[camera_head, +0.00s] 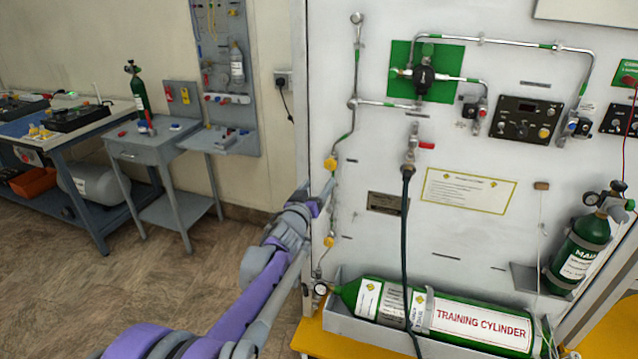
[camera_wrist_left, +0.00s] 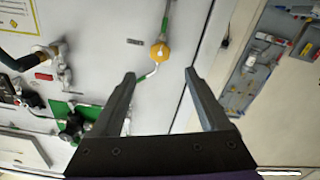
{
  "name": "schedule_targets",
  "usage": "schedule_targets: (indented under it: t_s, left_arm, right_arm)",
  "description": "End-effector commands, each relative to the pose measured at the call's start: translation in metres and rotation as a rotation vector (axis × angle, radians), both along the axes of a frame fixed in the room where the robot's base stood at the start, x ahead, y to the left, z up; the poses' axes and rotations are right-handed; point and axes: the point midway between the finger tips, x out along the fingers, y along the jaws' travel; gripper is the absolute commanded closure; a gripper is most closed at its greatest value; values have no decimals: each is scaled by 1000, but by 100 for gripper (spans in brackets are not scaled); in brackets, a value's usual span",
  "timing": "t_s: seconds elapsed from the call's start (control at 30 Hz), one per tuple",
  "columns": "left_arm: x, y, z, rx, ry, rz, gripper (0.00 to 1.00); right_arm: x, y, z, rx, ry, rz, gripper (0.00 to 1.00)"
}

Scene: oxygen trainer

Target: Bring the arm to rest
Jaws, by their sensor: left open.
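My left arm reaches in from the lower left in the head view, and its gripper (camera_head: 322,192) is near the left edge of the white panel (camera_head: 375,250). The gripper is beside the vertical pipe, below the upper yellow knob (camera_head: 330,163) and above the lower yellow knob (camera_head: 328,241). In the left wrist view the jaws (camera_wrist_left: 160,75) are apart with nothing between them. A yellow knob (camera_wrist_left: 159,51) shows beyond the fingertips there, apart from both fingers. My right gripper is in neither view.
A green training cylinder (camera_head: 478,322) lies in a tray at the panel's foot. A dark hose (camera_head: 404,240) hangs down the panel. A smaller green cylinder (camera_head: 580,255) stands at the right. A grey side table (camera_head: 155,148) stands at the left, with open floor in front.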

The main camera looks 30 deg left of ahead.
Motion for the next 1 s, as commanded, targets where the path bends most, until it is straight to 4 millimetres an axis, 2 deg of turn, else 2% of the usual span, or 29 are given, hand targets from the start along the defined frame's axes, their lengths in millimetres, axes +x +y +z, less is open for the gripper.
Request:
schedule_targets:
  t_s: [0.43, 0.57, 0.67, 0.77, 0.87, 1.0]
  left_arm:
    - [-1, -1, 1, -1, 3, 2, 22]
    - [-14, -14, 8, 5, 49, 31, 22]
    - [-42, -36, 13, 11, 143, 73, 22]
    - [-84, -66, 8, 22, 291, 98, 22]
    - [-133, -100, -6, 30, 460, 84, 22]
    - [-209, -151, -35, 52, 709, -8, 22]
  right_arm:
    - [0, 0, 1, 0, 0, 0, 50]
    - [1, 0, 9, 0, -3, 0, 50]
    - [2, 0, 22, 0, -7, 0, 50]
    - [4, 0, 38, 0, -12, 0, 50]
    - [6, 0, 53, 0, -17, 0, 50]
    - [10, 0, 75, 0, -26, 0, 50]
